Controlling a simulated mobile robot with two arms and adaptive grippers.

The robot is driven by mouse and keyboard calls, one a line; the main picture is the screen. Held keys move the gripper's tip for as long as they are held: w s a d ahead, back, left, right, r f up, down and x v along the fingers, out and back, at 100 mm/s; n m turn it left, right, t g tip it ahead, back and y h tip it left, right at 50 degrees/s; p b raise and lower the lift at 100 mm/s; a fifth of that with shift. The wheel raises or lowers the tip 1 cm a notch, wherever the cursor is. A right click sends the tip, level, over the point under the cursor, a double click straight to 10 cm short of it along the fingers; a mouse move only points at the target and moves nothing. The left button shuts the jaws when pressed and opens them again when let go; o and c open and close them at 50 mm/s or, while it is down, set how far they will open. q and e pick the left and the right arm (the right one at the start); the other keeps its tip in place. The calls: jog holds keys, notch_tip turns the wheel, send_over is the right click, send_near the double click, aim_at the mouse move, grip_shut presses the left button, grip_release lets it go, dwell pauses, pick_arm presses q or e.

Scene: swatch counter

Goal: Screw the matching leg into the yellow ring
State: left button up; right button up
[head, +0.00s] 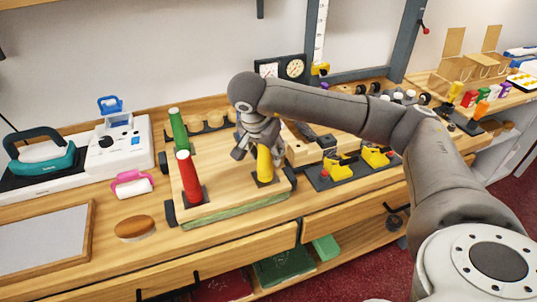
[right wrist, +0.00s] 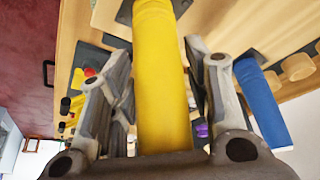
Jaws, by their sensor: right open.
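A yellow leg (head: 264,165) stands upright on a dark square plate at the right front of a wooden board (head: 228,190). My right gripper (head: 258,142) is at its upper part, coming from above. In the right wrist view the yellow leg (right wrist: 160,75) runs between the two fingers (right wrist: 155,95), which are open with gaps on both sides. A red leg (head: 187,175) and a green leg (head: 178,130) stand at the board's left. A blue leg (right wrist: 262,100) shows beside the right finger. I cannot make out a yellow ring. My left gripper is not in view.
A black mat (head: 345,183) with yellow parts lies right of the board.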

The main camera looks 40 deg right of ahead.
jog(key=n, duration=0.2)
jog(key=n+t+y+b, duration=0.1)
jog(key=shift+w+f+n, duration=0.15)
jog(key=shift+w+n, duration=0.05)
jog(key=shift+n, duration=0.2)
jog(key=n, duration=0.2)
jog(key=n+t+y+b, duration=0.1)
jog(key=n, duration=0.1)
jog(key=shift+w+a+y+b, duration=0.15)
jog(key=shift+y+b, duration=0.15)
jog(key=shift+a+n, duration=0.1)
jog(key=shift+n, duration=0.6)
jog(key=n+y, duration=0.1)
jog(key=n, duration=0.1)
jog(key=shift+a+n+b, duration=0.1)
jog(key=shift+n+b, duration=0.2)
jog(key=n, duration=0.1)
jog(key=n+y, duration=0.1)
jog(key=n, duration=0.1)
jog(key=n+y, duration=0.1)
jog(key=n, duration=0.1)
jog(key=shift+a, duration=0.35)
